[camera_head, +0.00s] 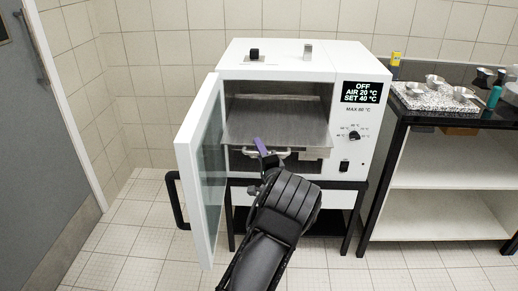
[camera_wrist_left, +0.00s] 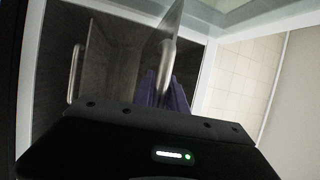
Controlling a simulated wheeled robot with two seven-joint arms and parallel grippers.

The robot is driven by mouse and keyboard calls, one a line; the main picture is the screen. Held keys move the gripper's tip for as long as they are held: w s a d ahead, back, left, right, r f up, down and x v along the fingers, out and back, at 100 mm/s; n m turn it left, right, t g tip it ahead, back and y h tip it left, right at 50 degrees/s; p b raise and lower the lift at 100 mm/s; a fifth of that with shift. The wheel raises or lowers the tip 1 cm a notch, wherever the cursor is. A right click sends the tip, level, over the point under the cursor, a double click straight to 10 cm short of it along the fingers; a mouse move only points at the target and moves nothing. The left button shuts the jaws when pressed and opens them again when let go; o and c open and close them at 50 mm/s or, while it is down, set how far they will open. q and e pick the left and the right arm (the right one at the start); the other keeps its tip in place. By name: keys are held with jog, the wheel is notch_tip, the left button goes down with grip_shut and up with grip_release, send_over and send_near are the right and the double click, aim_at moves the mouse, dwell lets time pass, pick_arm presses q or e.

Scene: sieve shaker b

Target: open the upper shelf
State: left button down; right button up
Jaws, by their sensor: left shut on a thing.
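The white cabinet (camera_head: 345,75) stands against the tiled wall with its glass door (camera_head: 198,170) swung open to the left. The grey metal upper shelf (camera_head: 285,118) is inside and its front edge reaches the cabinet's opening. My left gripper (camera_head: 262,149), with purple fingers, is shut on the shelf's handle (camera_head: 280,155) at the front edge. In the left wrist view the purple fingers (camera_wrist_left: 166,92) close around the handle beside the shelf plate (camera_wrist_left: 167,35), seen nearly edge-on. The fingers hide part of the handle. My right gripper is not in view.
A second metal handle (camera_wrist_left: 75,75) shows inside the cabinet in the left wrist view. The control panel (camera_head: 362,92) is on the right of the front. A dark-topped bench (camera_head: 445,120) with bowls stands to the right. The floor in front is clear.

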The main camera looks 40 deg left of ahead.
pick_arm(q)
jog(key=shift+f, duration=0.25)
jog(key=c, duration=1.5)
grip_release()
jog(key=shift+o, duration=0.5)
jog(key=shift+r, duration=0.1)
jog(key=v, duration=0.7)
jog(key=shift+d, duration=0.3)
jog(key=shift+s, duration=0.15)
